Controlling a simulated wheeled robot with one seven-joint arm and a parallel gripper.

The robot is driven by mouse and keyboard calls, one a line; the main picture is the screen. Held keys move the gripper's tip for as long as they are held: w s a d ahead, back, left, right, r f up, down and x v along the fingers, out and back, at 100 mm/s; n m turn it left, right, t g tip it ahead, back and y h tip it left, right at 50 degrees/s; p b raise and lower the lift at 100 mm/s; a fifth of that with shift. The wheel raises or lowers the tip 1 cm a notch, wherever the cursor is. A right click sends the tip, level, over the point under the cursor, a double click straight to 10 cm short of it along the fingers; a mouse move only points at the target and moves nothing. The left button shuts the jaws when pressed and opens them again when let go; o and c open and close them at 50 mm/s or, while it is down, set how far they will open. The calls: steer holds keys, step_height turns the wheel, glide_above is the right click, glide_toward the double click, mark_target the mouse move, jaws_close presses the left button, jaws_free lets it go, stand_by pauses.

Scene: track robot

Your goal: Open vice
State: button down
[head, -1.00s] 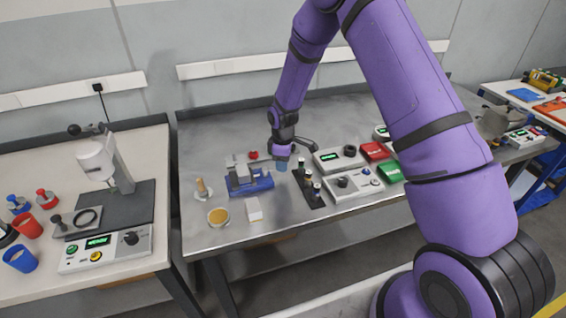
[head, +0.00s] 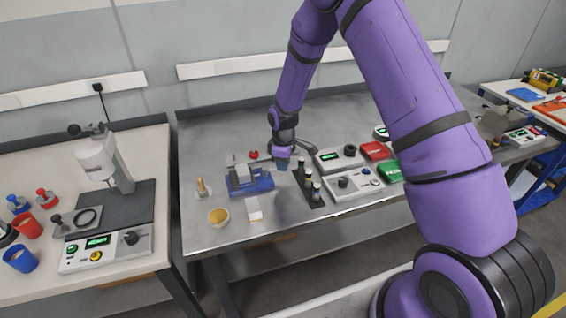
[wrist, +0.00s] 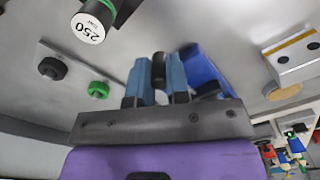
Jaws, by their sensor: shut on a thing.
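The blue vice (head: 250,183) sits on the metal bench in the head view, with grey jaws on top. Part of its blue body (wrist: 205,70) shows behind the fingers in the wrist view. My gripper (head: 282,164) is at the right end of the vice, low over the bench. In the wrist view its two blue-grey fingers (wrist: 157,84) are shut on a dark rounded piece (wrist: 158,70), which looks like the vice handle. The handle is mostly hidden by the fingers, and the gap between the jaws is too small to judge.
Several dark-capped bottles in a black rack (head: 310,189) stand close right of my gripper. A control box (head: 353,185) is further right.

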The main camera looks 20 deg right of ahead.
steer(key=s+m, duration=0.1)
steer(key=m, duration=0.1)
steer(key=s+a+m, duration=0.1)
steer(key=m, duration=0.2)
steer(key=s+a+m, duration=0.1)
steer(key=m, duration=0.1)
steer(key=shift+s+a+m, duration=0.2)
steer(key=shift+s+m, duration=0.05)
steer(key=shift+m, duration=0.15)
steer(key=m, duration=0.1)
steer(key=a+m, duration=0.1)
steer(key=m, duration=0.1)
steer(key=shift+s+a, duration=0.3)
steer(key=shift+s, duration=0.1)
steer(key=shift+s+a+m, duration=0.1)
steer(key=shift+a+m, duration=0.4)
steer(key=shift+m, duration=0.55)
steer(key=shift+s+a+m, duration=0.1)
steer(key=shift+a+m, duration=0.4)
steer(key=shift+m, duration=0.55)
steer(key=c, duration=1.1)
jaws_free()
steer(key=shift+r, duration=0.1)
